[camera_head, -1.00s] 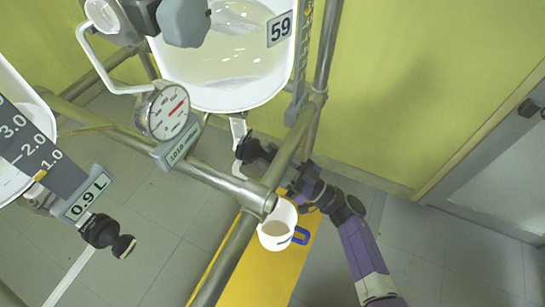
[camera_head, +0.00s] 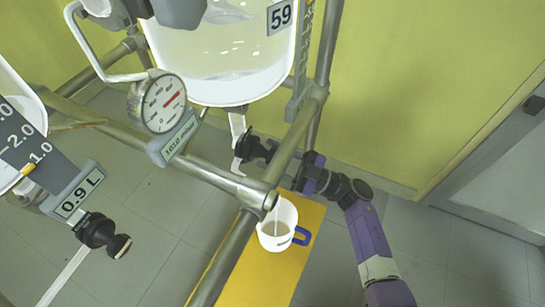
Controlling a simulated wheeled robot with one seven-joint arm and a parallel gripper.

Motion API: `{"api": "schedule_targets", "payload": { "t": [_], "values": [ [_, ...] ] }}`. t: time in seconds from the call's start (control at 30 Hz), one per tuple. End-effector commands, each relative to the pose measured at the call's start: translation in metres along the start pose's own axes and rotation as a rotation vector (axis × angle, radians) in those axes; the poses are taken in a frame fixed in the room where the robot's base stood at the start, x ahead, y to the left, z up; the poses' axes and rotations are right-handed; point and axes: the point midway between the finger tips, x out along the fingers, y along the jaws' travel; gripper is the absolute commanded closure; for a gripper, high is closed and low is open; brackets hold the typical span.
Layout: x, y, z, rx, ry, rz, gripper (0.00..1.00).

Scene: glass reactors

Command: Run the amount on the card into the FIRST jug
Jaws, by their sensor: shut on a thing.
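The white jug (camera_head: 268,243) with a blue handle stands on a yellow platform (camera_head: 262,278); greyish liquid shows inside. A thin pale streak, seemingly a stream, shows at its upper part. Above is the glass vessel (camera_head: 222,75) marked 59, with pale liquid and a white outlet pipe (camera_head: 238,128). A black valve (camera_head: 256,150) sits beside the outlet. My gripper (camera_head: 302,178) is at the valve's right, partly hidden behind a metal rail; it is shut, seemingly on the valve's handle, but the contact is hidden.
Metal rails (camera_head: 215,178) cross in front of the valve and beside the jug. A round gauge (camera_head: 162,103) and a 1010 label are on the frame. At left are a numbered scale (camera_head: 22,150) and another black valve (camera_head: 100,231).

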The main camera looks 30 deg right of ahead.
Motion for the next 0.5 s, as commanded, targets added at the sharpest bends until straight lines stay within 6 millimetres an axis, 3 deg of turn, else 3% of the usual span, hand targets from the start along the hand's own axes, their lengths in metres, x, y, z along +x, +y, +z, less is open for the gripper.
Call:
{"api": "schedule_targets", "payload": {
  "t": [0.5],
  "values": [
    [-0.0012, -0.0004, 0.0013, -0.446, -0.002, -0.185, 0.95]
  ]
}}
